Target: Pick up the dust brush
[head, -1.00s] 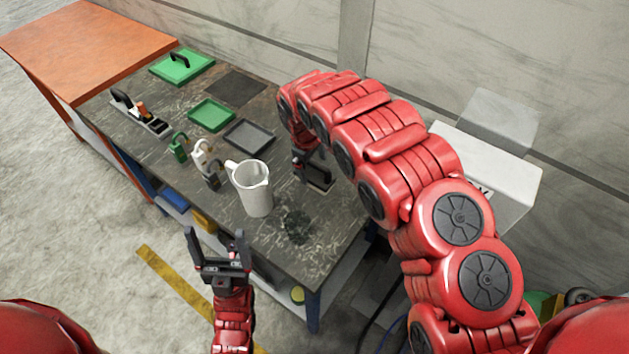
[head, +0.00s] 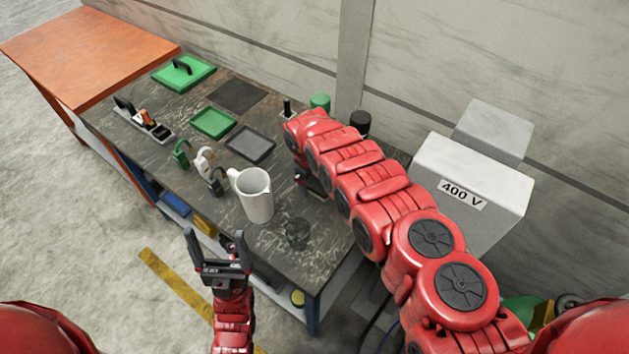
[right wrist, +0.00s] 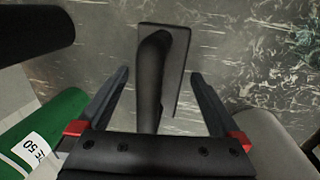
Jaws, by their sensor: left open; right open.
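In the right wrist view, a dark thing with a rounded handle on a flat rectangular block, which looks like the dust brush (right wrist: 172,75), lies on the worktop. My right gripper (right wrist: 160,88) is open, with one finger on each side of the handle; I see gaps on both sides. In the head view my red right arm hides most of this spot, and only a dark bit shows beneath it. My left gripper (head: 218,250) is open and empty, in front of the bench's near edge.
A white jug (head: 255,194) and a dark glass (head: 298,233) stand on the worktop (head: 270,285). Several padlocks (head: 205,160), a grey tray (head: 250,144) and a green tray (head: 213,123) are farther left. A green cylinder (head: 320,101) and black cylinder (head: 360,122) stand behind my right arm.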

